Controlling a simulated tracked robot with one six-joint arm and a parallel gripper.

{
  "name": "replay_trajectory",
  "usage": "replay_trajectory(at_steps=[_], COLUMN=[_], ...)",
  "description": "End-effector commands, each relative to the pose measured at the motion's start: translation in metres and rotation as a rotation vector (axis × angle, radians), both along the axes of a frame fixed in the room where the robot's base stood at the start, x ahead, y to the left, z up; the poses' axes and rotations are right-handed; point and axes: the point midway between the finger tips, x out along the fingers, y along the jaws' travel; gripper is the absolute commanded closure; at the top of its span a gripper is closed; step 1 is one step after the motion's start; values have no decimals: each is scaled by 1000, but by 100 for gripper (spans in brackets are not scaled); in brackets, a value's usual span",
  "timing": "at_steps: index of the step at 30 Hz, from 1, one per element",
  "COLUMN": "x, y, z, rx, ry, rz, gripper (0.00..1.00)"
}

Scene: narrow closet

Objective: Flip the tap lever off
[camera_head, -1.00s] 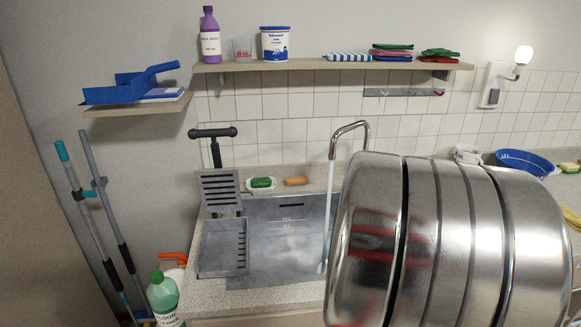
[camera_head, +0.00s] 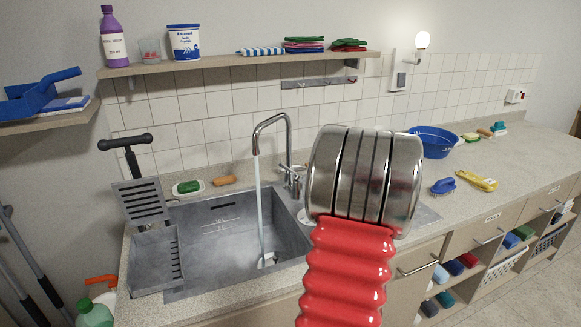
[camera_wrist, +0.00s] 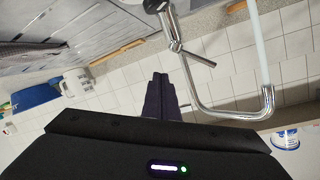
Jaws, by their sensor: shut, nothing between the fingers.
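The chrome tap (camera_head: 289,135) stands behind the sink (camera_head: 219,237), and water runs from its spout in a thin stream (camera_head: 259,205). Its base, with the small lever, is at the left edge of my arm in the head view. In the wrist view the scene is upside down: the tap body (camera_wrist: 170,25) is at top centre, the lever (camera_wrist: 198,57) sticks out to the right, and the water (camera_wrist: 259,45) shows at the right. My gripper (camera_wrist: 160,78) has dark fingers closed together, empty, appearing just left of the lever. My arm hides the gripper in the head view.
A shelf (camera_head: 215,64) with bottles and cloths runs above the sink. A grey drain rack (camera_head: 157,258) lies at the sink's left. A blue basin (camera_head: 433,141), a blue brush (camera_head: 443,186) and yellow gloves (camera_head: 477,181) lie on the counter to the right.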

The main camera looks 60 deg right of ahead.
Motion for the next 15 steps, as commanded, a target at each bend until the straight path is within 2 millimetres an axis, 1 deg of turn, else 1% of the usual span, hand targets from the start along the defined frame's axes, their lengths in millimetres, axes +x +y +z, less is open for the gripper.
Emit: replay_trajectory(at_steps=[1, 3, 7, 10, 15], x=[8, 18, 31, 34, 34], y=[3, 10, 23, 27, 27], z=[13, 28, 48, 55, 55], rx=[-8, -8, 16, 41, 57], ry=[-49, -119, -232, -286, -297], rz=[30, 74, 137, 151, 147], gripper=[100, 100, 100, 100, 100])
